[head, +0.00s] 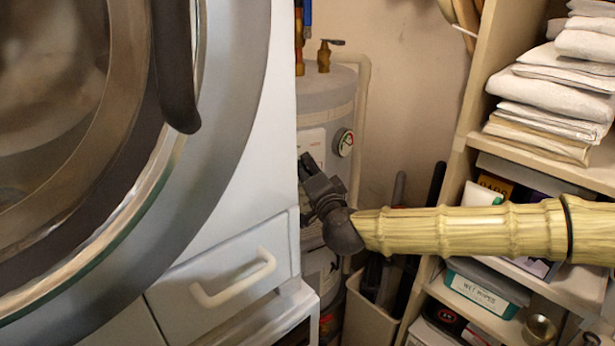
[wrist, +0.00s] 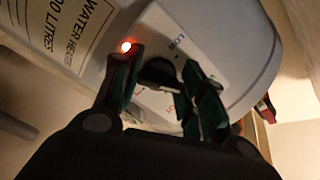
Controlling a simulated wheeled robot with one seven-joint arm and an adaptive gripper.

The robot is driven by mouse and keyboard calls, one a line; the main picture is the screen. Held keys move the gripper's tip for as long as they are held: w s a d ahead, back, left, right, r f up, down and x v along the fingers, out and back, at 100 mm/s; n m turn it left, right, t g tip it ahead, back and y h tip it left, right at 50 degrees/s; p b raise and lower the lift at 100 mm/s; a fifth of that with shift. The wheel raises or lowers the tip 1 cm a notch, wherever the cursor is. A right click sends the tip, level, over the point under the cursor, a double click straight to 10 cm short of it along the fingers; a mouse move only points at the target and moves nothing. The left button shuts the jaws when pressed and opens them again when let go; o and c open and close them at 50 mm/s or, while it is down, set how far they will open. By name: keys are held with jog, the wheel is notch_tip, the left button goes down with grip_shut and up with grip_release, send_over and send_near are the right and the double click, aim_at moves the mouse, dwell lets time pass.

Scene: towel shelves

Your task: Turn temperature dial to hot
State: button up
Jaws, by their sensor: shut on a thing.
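The grey cylindrical water heater (head: 325,97) stands in the gap between the washing machine and the shelves. The dark round temperature dial (wrist: 158,72) is on this panel. My gripper (wrist: 163,62) has one finger on each side of the dial and is shut on it; the fingers hide part of the dial and its markings. In the head view, my gripper (head: 311,163) is against the heater's front, and the dial is hidden there.
A white washing machine (head: 230,150) fills the left, close beside my gripper. Shelves with folded towels (head: 555,85) and boxes stand at the right, behind my arm. A round gauge (head: 344,142) is just above my gripper. A pale bin (head: 368,315) stands below.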

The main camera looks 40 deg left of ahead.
jog(key=m+b, duration=0.2)
jog(key=m, duration=0.3)
jog(key=shift+m, duration=0.3)
jog(key=m+b, duration=0.1)
jog(key=m, duration=0.4)
jog(key=shift+r, duration=0.15)
jog(key=shift+m, duration=0.3)
jog(key=o, duration=1)
jog(key=shift+o, duration=0.2)
jog(key=v, duration=1.2)
